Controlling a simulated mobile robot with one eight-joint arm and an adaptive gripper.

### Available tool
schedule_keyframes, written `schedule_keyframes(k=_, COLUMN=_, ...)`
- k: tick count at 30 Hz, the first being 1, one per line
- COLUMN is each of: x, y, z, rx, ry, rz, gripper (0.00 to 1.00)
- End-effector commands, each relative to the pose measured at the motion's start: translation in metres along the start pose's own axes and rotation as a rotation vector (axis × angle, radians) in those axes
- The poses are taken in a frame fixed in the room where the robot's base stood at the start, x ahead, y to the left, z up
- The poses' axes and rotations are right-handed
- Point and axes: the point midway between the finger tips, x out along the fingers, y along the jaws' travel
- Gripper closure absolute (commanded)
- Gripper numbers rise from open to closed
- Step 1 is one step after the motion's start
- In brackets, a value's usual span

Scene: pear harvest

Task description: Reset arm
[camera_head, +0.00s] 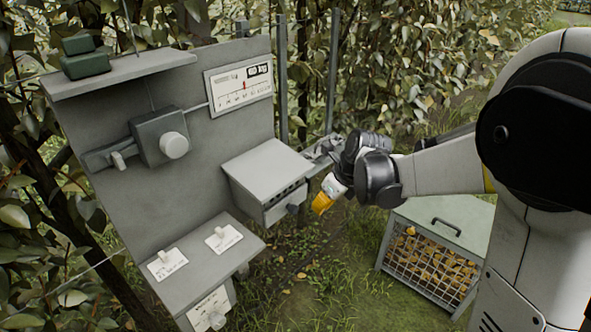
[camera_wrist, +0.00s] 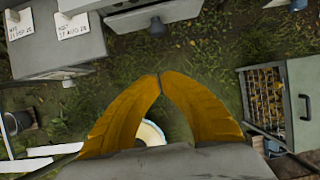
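My gripper (camera_head: 321,205) hangs at the end of my arm in the head view, pointing down and left, in the open space right of the grey board and its drawer box. In the wrist view my gripper (camera_wrist: 160,75) has two yellow curved fingers that meet at their tips. It is shut, and I see nothing held. A pale round shape shows in the gap behind the fingers, apparently lower down; I cannot tell what it is.
A grey board (camera_head: 232,145) carries a dial panel (camera_head: 240,88), a knob box (camera_head: 160,136) and a drawer box (camera_head: 268,172). Two labelled cards (camera_head: 167,263) lie on its lower shelf. A mesh-front crate (camera_head: 462,218) of yellowish fruit stands at right. Grass lies between; foliage is behind.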

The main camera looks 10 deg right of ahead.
Motion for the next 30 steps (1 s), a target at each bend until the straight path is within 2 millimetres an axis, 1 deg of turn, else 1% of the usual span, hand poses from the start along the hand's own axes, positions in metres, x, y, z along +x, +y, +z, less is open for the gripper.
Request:
schedule_keyframes(k=2, x=-0.002, y=0.001, z=0.0, rx=-0.011, ry=0.0, rz=-0.001, gripper=1.0)
schedule_keyframes(k=5, x=-0.013, y=0.006, z=-0.002, rx=-0.105, ry=0.0, rz=-0.016, gripper=1.0)
schedule_keyframes(k=8, x=-0.038, y=0.02, z=-0.008, rx=-0.333, ry=0.004, rz=-0.048, gripper=1.0)
schedule_keyframes(k=11, x=-0.07, y=0.04, z=-0.02, rx=-0.669, ry=0.022, rz=-0.096, gripper=1.0)
schedule_keyframes(k=12, x=-0.083, y=0.048, z=-0.027, rx=-0.819, ry=0.034, rz=-0.115, gripper=1.0)
schedule_keyframes(k=14, x=-0.1, y=0.06, z=-0.037, rx=-1.042, ry=0.058, rz=-0.145, gripper=1.0)
schedule_keyframes(k=15, x=-0.11, y=0.068, z=-0.045, rx=-1.19, ry=0.077, rz=-0.164, gripper=1.0)
schedule_keyframes(k=17, x=-0.123, y=0.08, z=-0.057, rx=-1.414, ry=0.111, rz=-0.189, gripper=1.0)
schedule_keyframes(k=18, x=-0.131, y=0.087, z=-0.066, rx=-1.561, ry=0.139, rz=-0.203, gripper=1.0)
schedule_keyframes(k=21, x=-0.145, y=0.103, z=-0.088, rx=-1.909, ry=0.213, rz=-0.233, gripper=1.0)
schedule_keyframes(k=24, x=-0.153, y=0.116, z=-0.107, rx=-2.197, ry=0.29, rz=-0.249, gripper=1.0)
schedule_keyframes(k=27, x=-0.156, y=0.123, z=-0.12, rx=-2.402, ry=0.354, rz=-0.254, gripper=1.0)
schedule_keyframes(k=30, x=-0.157, y=0.127, z=-0.127, rx=-2.519, ry=0.395, rz=-0.252, gripper=1.0)
